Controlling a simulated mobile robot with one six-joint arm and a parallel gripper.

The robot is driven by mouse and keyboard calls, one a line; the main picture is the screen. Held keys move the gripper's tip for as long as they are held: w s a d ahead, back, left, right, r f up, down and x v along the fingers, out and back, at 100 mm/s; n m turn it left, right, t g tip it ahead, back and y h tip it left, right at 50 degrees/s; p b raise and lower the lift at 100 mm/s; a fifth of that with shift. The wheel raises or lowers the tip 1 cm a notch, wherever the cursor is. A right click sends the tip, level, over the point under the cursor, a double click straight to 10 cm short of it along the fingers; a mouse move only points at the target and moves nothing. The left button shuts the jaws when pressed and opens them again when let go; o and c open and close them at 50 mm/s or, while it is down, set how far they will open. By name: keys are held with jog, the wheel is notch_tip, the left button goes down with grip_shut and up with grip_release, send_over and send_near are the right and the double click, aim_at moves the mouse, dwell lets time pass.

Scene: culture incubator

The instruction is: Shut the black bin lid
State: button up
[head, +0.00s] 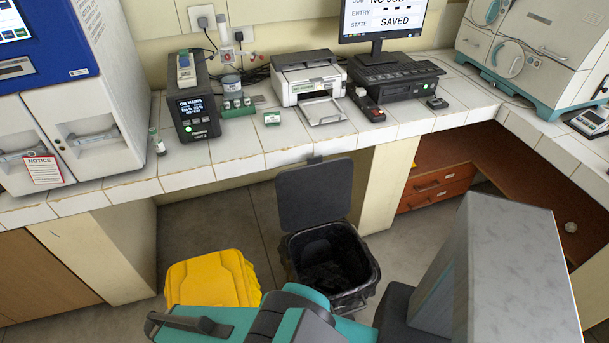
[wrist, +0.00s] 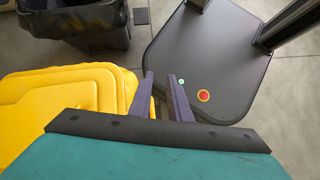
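The black bin (head: 370,280) stands on the floor below the counter, with a dark liner bag inside. Its black lid (head: 314,194) is open and stands upright at the back of the bin, near the counter front. Part of the black bin (wrist: 98,38) also shows at the top left of the wrist view, where its lid is out of sight.
A yellow bin (head: 213,279) with its lid down stands just left of the black bin; its yellow top (wrist: 60,100) is close to my gripper. The white tiled counter (head: 235,146) overhangs behind, carrying a printer (head: 308,77) and other devices. Orange-brown drawers (head: 437,187) stand at right.

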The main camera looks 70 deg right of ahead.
jog(key=w+d+r+n+g+h+b, duration=0.1)
jog(key=w+d+h+b, duration=0.3)
jog(key=w+d+b, duration=0.65)
jog(key=w+d+r+n+g+h+b, duration=0.1)
jog(key=w+d+r+g+h+b, duration=0.3)
jog(key=d, duration=1.1)
jog(key=w+d+f+n+t+h+b, duration=0.1)
jog(key=w+d+n+h+b, duration=0.15)
jog(key=w+d+b, duration=0.7)
jog(key=s+d+r+m+g+b, duration=0.25)
jog(key=d+b, duration=0.25)
jog(key=d, duration=0.4)
jog(key=s+d+r+m+g+b, duration=0.1)
jog(key=d+r+m+g+b, duration=0.2)
jog(key=d, duration=0.6)
jog(key=s+d+f+m+g+y+b, duration=0.1)
jog(key=s+d+m+g+y+b, duration=0.2)
jog(key=s+d+b, duration=0.7)
jog(key=shift+s+d+f+m+y+b, duration=0.2)
jog(key=shift+s+d+m+y+b, duration=0.35)
jog(key=shift+b, duration=0.75)
jog(key=shift+d, duration=0.25)
